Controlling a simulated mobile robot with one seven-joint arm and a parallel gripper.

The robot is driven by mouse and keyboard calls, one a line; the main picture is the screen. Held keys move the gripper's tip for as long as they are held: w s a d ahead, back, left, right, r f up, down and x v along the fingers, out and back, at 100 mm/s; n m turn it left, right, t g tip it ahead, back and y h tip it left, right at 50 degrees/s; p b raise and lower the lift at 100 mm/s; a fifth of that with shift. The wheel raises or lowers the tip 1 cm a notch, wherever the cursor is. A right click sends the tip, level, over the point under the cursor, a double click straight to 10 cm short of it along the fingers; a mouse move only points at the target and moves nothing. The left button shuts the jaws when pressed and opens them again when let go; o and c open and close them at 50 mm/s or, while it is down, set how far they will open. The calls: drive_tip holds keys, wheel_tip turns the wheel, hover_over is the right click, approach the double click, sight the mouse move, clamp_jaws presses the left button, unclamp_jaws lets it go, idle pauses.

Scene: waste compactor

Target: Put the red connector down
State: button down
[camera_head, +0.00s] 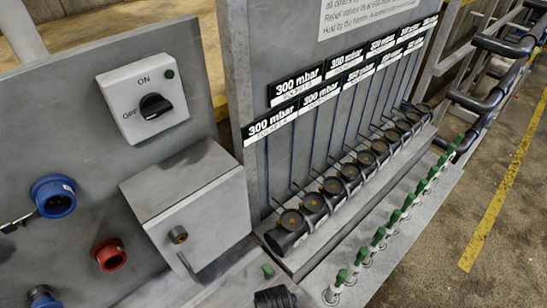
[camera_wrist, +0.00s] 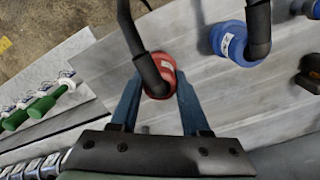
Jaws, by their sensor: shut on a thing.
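In the wrist view, a red connector (camera_wrist: 167,66) with a thick black cable or elbow sits between the two blue fingers of my gripper (camera_wrist: 159,80). The fingers are shut on it, one on each side. The black part hides some of its face. A grey surface lies behind it; I cannot tell whether the connector touches that surface. In the head view, my gripper is not clearly seen. A red round fitting (camera_head: 110,254) is on the grey panel at the lower left there.
A blue connector (camera_wrist: 229,42) with a black elbow is right of the red one. In the head view, a blue socket (camera_head: 54,196), a grey box (camera_head: 190,205) and an ON/OFF switch box (camera_head: 143,92) stand out. Several green-handled valves (camera_head: 378,236) line a ledge.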

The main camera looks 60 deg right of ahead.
drive_tip(key=shift+c, duration=1.9)
unclamp_jaws()
wheel_tip(320, 180, up, 12)
drive_tip(key=shift+r, duration=0.1)
